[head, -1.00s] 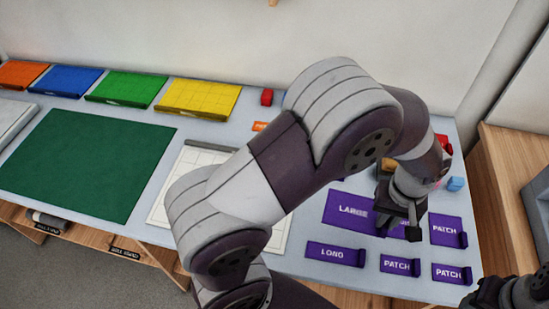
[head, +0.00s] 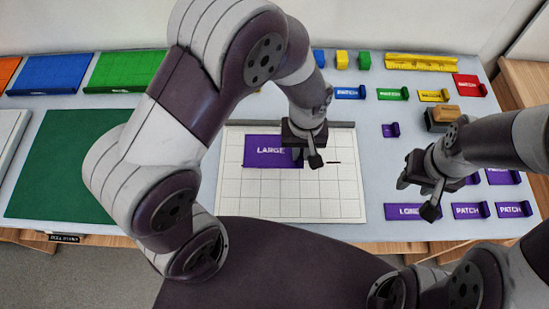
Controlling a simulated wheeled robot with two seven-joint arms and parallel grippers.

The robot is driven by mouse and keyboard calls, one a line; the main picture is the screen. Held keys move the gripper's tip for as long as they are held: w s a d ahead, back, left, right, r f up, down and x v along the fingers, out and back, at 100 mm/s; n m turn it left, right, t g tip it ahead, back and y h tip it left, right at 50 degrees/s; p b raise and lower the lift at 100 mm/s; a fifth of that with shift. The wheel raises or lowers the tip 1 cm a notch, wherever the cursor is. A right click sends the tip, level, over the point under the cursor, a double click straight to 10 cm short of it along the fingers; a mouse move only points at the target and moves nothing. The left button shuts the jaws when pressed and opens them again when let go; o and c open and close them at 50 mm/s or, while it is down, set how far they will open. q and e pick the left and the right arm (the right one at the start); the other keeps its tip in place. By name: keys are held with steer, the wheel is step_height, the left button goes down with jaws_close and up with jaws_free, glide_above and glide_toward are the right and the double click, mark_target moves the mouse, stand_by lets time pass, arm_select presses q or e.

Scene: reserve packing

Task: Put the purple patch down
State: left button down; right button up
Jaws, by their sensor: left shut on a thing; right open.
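The purple patch marked LARGE (head: 268,151) is over the upper left part of the white grid board (head: 300,205), just below the board's grey back bar. My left gripper (head: 304,152) is shut on its right end and hides that end. I cannot tell whether the patch touches the board or hangs a little above it. My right gripper (head: 418,194) is open and empty over the right side of the table, near the purple LONG piece (head: 402,212).
More purple patches (head: 467,211) lie at the front right, partly under my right arm. Small coloured patches (head: 392,94) and blocks stand at the back right. A green mat (head: 60,165) lies to the left.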

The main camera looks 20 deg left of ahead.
mark_target(282, 159)
arm_select(q)
steer(key=a+f, duration=0.1)
steer(key=s+a, duration=0.1)
steer(key=a+f, duration=0.1)
steer(key=a, duration=0.1)
steer(key=shift+s+f, duration=0.35)
step_height(282, 159, down, 3)
steer(key=shift+d+r+p, duration=0.1)
steer(key=shift+d+p, duration=0.05)
steer(key=shift+p, duration=0.2)
steer(key=shift+f, duration=0.5)
steer(key=shift+f, duration=0.15)
steer(key=c, duration=1.1)
jaws_free()
